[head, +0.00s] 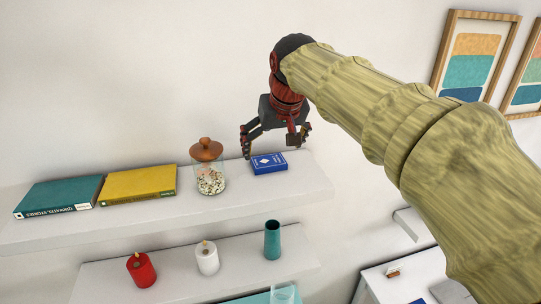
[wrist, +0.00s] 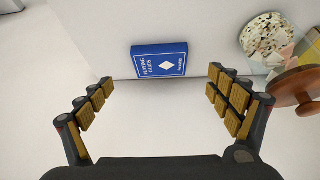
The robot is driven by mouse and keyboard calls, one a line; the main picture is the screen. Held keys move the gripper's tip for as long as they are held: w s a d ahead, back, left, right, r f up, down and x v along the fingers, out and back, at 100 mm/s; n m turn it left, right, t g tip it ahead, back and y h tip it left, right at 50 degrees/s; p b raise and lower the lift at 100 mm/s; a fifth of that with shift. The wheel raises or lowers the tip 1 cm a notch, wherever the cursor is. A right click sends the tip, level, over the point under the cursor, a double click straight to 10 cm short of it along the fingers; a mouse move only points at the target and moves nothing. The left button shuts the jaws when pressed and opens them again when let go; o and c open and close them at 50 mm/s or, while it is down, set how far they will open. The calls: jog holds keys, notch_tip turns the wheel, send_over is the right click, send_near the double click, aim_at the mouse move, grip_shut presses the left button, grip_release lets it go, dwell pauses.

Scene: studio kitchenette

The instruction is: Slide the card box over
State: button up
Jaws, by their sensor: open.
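The card box (head: 269,163) is a small blue box with a white diamond, lying flat near the right end of the upper white shelf (head: 215,205). In the wrist view the card box (wrist: 159,60) lies ahead of the fingertips, roughly centred between them, with "Playing Cards" printed on it. My gripper (head: 274,148) is open and empty, pointing down just above and behind the box in the head view. In the wrist view my gripper (wrist: 160,82) has its two fingers wide apart. I see no contact with the box.
A glass jar with a wooden lid (head: 207,165) stands left of the box, close to one finger in the wrist view. Yellow (head: 140,184) and teal (head: 60,196) books lie further left. The shelf right of the box is clear. A teal vase (head: 272,240) stands below.

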jog(key=shift+v, duration=2.6)
jog(key=s+d+f+m, duration=0.1)
jog(key=s+d+f, duration=0.3)
jog(key=s+f, duration=0.5)
jog(key=s+d+f+h, duration=0.1)
jog(key=s+d+f, duration=0.45)
jog(key=s, duration=0.45)
jog(key=s+d+f+m, duration=0.1)
jog(key=s+d+f, duration=0.2)
jog(key=s+f, duration=0.65)
notch_tip(320, 180, down, 22)
jog(key=b, duration=2.3)
jog(key=shift+d, duration=0.2)
jog(key=shift+w+r, duration=0.1)
